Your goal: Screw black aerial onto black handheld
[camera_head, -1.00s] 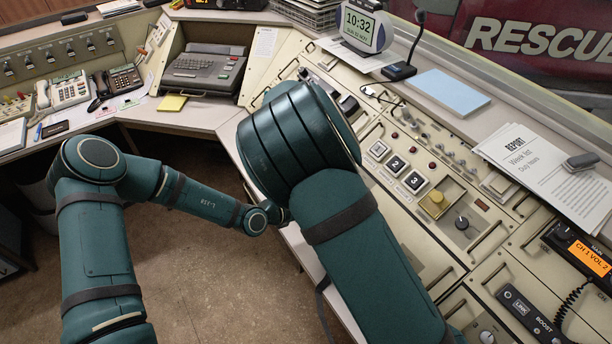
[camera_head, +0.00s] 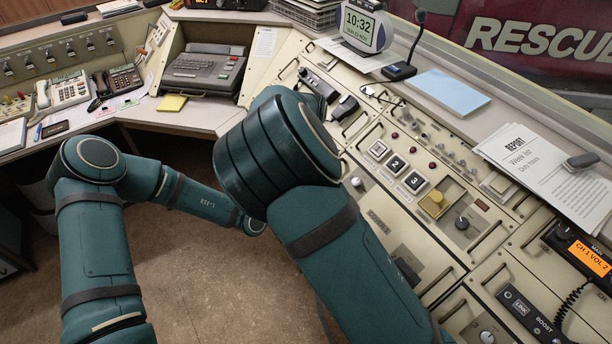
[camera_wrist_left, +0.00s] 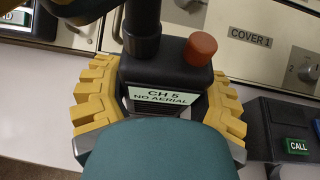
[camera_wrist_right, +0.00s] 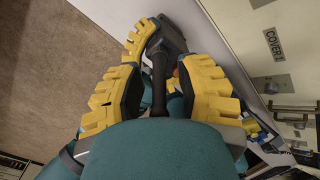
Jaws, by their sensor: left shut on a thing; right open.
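The black handheld (camera_wrist_left: 170,78), labelled "CH 5 NO AERIAL" and with an orange-red knob (camera_wrist_left: 201,48), is held between the yellow pads of my left gripper (camera_wrist_left: 160,112). The black aerial (camera_wrist_left: 142,22) stands at the handheld's top beside the knob; I cannot tell how firmly it is seated. In the right wrist view the aerial (camera_wrist_right: 159,80) runs between the fingers of my open right gripper (camera_wrist_right: 160,98), with the handheld (camera_wrist_right: 168,35) beyond. In the head view my right arm hides both grippers, the handheld and the aerial.
The sloping console (camera_head: 400,240) with handles, buttons and knobs lies right of my arms. Dark devices (camera_head: 346,107) rest on its upper part. A microphone (camera_head: 400,70), a clock (camera_head: 366,30) and papers (camera_head: 545,165) stand behind. Open floor (camera_head: 220,290) lies between my arms.

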